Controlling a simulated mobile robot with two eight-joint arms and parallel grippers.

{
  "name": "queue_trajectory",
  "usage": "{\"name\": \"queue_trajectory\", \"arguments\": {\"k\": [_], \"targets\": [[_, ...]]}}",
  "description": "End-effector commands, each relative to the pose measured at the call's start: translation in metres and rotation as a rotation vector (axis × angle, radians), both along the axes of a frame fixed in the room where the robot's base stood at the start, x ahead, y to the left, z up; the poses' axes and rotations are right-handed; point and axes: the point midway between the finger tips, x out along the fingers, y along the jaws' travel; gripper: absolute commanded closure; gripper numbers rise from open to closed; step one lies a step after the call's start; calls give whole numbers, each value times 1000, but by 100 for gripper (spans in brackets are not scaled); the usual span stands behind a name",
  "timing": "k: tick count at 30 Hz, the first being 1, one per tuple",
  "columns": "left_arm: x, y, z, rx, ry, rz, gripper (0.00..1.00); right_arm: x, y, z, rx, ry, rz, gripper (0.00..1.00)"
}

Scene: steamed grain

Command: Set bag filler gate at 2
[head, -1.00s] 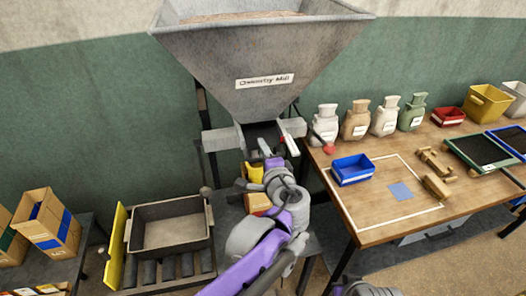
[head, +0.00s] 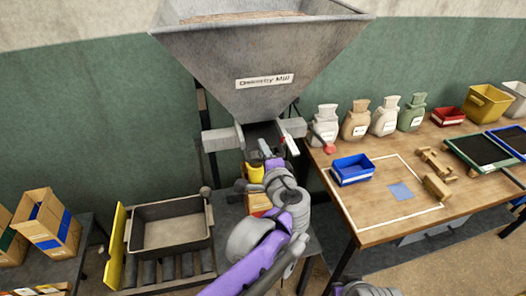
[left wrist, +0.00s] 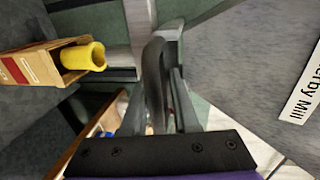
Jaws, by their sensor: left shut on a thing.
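The bag filler is the large grey hopper (head: 262,60) with grain in its top. Its spout (head: 262,136) opens below, in front of a dark frame. My left gripper (head: 267,160) is just under the spout in the head view and partly hidden by its own wrist. In the left wrist view, it is shut on a dark curved handle (left wrist: 154,78) close to the hopper wall. I take this for the gate handle. I cannot read a gate scale or number in either view.
A yellow-mouthed bag or box (left wrist: 82,57) is below the spout. A grey tray (head: 168,207) stands on rollers at left. The wooden table (head: 370,218) at right holds sacks, a blue bin (head: 352,170) and trays. A red knob (head: 329,149) is near the table's left corner.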

Motion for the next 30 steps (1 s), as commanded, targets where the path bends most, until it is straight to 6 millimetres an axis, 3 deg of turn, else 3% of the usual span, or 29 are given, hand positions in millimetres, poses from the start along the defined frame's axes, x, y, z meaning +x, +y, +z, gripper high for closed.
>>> {"name": "queue_trajectory", "arguments": {"k": [1,8,16,17,19,30], "targets": [[-7,-1,-7,-14,11,2,100,0,0,0,0,0,0,100],[-38,-10,-6,-14,11,1,100,2,0,5,0,-3,0,100],[-39,-9,-7,-14,12,4,100,2,0,4,0,-3,0,100],[-39,-9,-7,-14,11,4,67,2,0,4,0,-3,0,100],[-39,-9,-7,-13,11,4,54,2,0,4,0,-3,0,100],[-38,-9,-4,-11,7,3,53,2,0,5,0,-4,0,100]]}}
